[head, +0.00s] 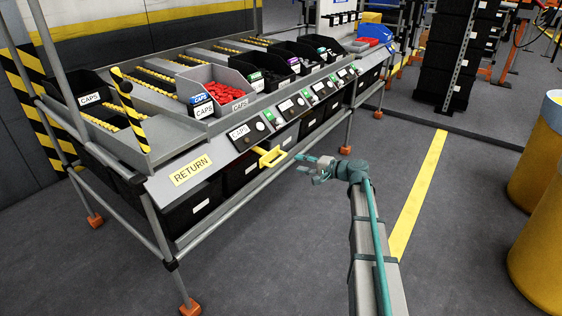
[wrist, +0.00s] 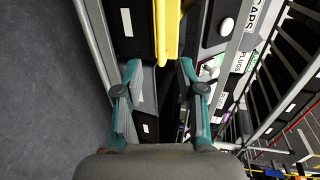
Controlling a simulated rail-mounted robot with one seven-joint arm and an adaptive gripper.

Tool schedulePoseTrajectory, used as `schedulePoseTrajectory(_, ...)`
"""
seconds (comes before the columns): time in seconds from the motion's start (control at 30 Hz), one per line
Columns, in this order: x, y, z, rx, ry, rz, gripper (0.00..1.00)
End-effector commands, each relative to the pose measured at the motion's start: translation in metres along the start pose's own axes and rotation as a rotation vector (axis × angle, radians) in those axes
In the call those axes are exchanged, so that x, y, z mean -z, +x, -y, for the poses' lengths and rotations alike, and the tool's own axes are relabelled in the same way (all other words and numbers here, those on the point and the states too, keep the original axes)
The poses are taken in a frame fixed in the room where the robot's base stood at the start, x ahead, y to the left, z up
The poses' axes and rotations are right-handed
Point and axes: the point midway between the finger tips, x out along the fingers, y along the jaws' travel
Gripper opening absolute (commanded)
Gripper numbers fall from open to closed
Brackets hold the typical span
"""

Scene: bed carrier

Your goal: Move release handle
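In the wrist view the yellow handle (wrist: 167,32) shows at the top, ahead of the fingertips and partly cut off by the picture edge. My gripper (head: 301,164) is to the right of the handle in the head view, apart from it. In the wrist view my gripper (wrist: 160,68) has its two teal fingers spread, with nothing held between them.
A yellow-and-black striped lever (head: 128,108) stands at the rack's left by the RETURN label (head: 191,170). A grey bin of red caps (head: 222,90) sits above the panel. Yellow drums (head: 540,190) stand at right. The floor (head: 290,245) before the rack is clear.

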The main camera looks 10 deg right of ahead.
Motion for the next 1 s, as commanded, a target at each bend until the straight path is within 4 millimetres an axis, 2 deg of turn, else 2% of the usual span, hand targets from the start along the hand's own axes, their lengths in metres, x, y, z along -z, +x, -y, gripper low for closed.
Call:
schedulePoseTrajectory(0.17, 0.001, 0.013, 0.001, 0.009, 0.01, -0.003, 0.39)
schedulePoseTrajectory(0.5, 0.002, 0.07, 0.0, 0.007, 0.009, -0.002, 0.39)
schedulePoseTrajectory(0.7, 0.001, 0.096, 0.0, 0.006, 0.009, -0.003, 0.39)
schedulePoseTrajectory(1.0, 0.0, 0.107, 0.001, 0.006, 0.009, -0.003, 0.39)
